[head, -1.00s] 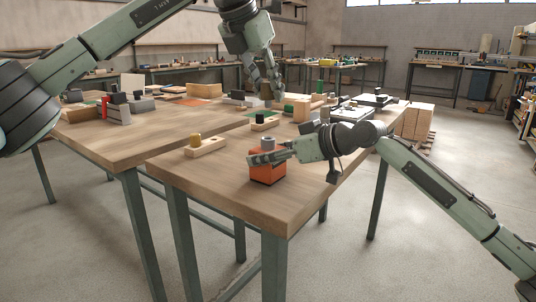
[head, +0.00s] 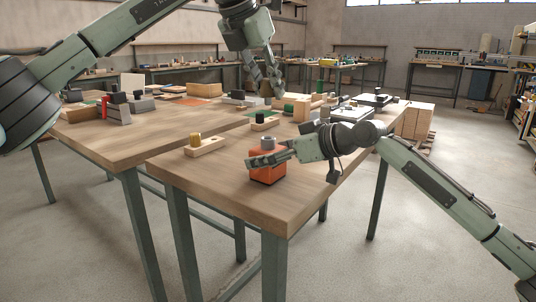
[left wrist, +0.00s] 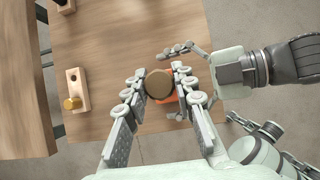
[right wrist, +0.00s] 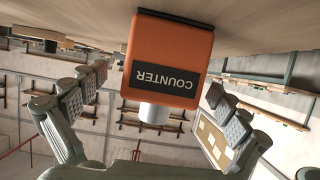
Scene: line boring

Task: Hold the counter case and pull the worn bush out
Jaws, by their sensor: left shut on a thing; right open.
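The orange counter case (head: 268,174) stands on the near end of the right table, with a grey cylindrical bush (head: 268,143) sticking out of its top. The right wrist view shows the case (right wrist: 165,50) inverted, its black COUNTER label and the pale bush (right wrist: 154,113). My right gripper (head: 270,158) is open, a finger on each side of the case, with gaps visible in its wrist view. My left gripper (head: 275,86) is high above the table. In its wrist view it is shut on a brown round-topped thing (left wrist: 159,84), which hides most of the case below.
A wooden block with a brass-coloured cylinder (head: 195,139) stands left of the case; another block with a black-topped piece (head: 260,122) is behind. Boxes and several parts crowd the far table. The near tabletop (head: 210,178) is clear.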

